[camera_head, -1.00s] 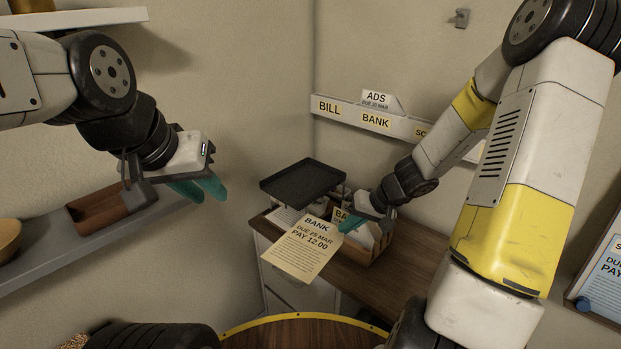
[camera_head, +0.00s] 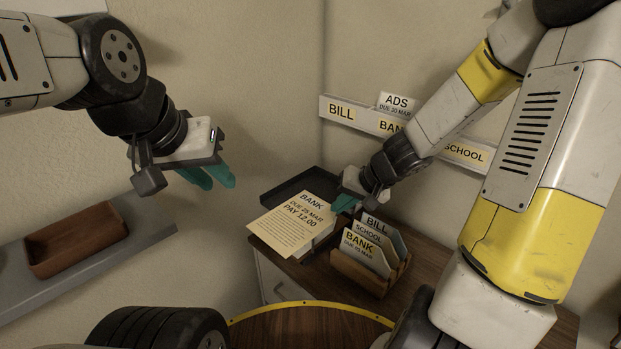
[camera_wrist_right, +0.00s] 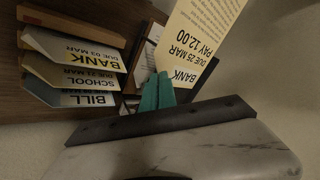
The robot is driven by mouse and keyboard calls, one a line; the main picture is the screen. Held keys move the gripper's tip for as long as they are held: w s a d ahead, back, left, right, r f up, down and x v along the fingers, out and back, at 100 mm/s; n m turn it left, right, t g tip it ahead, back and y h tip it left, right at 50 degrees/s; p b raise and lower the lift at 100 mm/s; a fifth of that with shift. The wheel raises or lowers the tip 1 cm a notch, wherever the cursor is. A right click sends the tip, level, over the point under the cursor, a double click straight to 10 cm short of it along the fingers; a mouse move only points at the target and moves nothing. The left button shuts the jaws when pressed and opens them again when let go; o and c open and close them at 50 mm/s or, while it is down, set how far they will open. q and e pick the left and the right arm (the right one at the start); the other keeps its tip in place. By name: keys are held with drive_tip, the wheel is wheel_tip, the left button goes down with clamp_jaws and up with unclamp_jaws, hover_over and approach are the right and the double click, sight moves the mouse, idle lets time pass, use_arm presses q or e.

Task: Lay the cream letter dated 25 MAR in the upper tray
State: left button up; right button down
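The cream letter (camera_head: 285,232), reading BANK, DUE 25 MAR, PAY 12.00, is held by its BANK end in my right gripper (camera_head: 344,203), which is shut on it. The letter also shows in the right wrist view (camera_wrist_right: 203,28), beside the teal fingertips (camera_wrist_right: 158,92). The dark upper tray (camera_head: 278,193) is behind the letter in the head view, and the letter hides its front part. I cannot tell the height of the letter over the tray. My left gripper (camera_head: 210,178) is empty in the air at left, its teal fingers slightly apart.
A wooden sorter (camera_head: 362,280) with BILL, SCHOOL and BANK letters stands right of the trays on the brown desk (camera_head: 420,255). Papers (camera_head: 315,243) lie below the held letter. A wall rail (camera_head: 355,115) carries labels. A grey shelf (camera_head: 150,235) with a brown tray (camera_head: 78,240) is at left.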

drive_tip(key=w+d, duration=0.1)
drive_tip(key=w, duration=0.4)
drive_tip(key=w+d+f, duration=0.1)
drive_tip(key=w, duration=0.4)
drive_tip(key=w+d, duration=0.2)
drive_tip(key=w, duration=0.4)
drive_tip(key=shift+f, duration=1.95)
drive_tip(key=shift+f, duration=0.15)
drive_tip(key=c, duration=2)
unclamp_jaws()
drive_tip(key=shift+o, duration=0.2)
